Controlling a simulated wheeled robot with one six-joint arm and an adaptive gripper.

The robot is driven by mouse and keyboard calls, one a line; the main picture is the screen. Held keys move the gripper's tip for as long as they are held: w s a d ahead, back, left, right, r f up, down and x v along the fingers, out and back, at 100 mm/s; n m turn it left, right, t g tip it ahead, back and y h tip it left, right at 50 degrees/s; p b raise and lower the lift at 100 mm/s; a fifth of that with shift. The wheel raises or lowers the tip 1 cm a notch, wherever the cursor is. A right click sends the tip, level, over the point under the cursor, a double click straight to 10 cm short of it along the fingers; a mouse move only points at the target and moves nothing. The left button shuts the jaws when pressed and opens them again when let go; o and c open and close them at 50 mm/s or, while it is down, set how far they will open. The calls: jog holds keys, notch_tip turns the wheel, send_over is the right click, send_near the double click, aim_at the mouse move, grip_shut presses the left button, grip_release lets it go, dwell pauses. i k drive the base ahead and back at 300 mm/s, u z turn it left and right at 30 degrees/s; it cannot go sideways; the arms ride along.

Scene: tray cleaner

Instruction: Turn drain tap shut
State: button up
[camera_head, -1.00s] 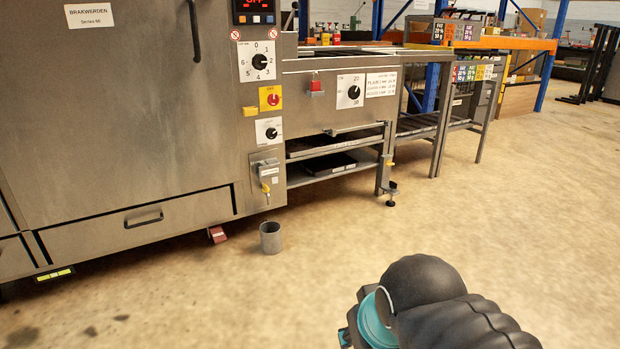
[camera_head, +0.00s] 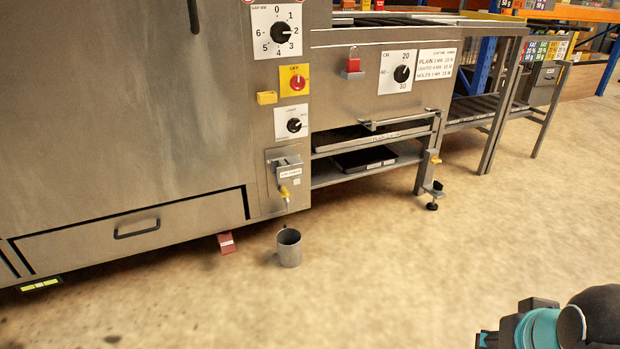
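The drain tap (camera_head: 284,192) has a yellow handle and sits low on the machine's front, just under a small labelled metal box (camera_head: 287,168). Its handle is small in view and points down; I cannot tell whether it is open or shut. A grey metal cup (camera_head: 289,248) stands upright on the floor below the tap, slightly to its right. Part of my arm shows at the lower right corner, well away from the tap. My gripper's fingers are not in view.
The large steel machine (camera_head: 120,110) fills the left, with a drawer (camera_head: 135,228) low down and a red pedal (camera_head: 227,243) near the floor. A steel frame leg with a foot (camera_head: 432,205) stands right of the tap. The floor (camera_head: 330,310) in front is clear.

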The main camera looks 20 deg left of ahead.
aim_at(284, 192)
jog(key=u, duration=0.2)
jog(key=i, duration=0.8)
jog(key=u, duration=0.9)
jog(key=i, duration=0.4)
jog(key=u, duration=0.3)
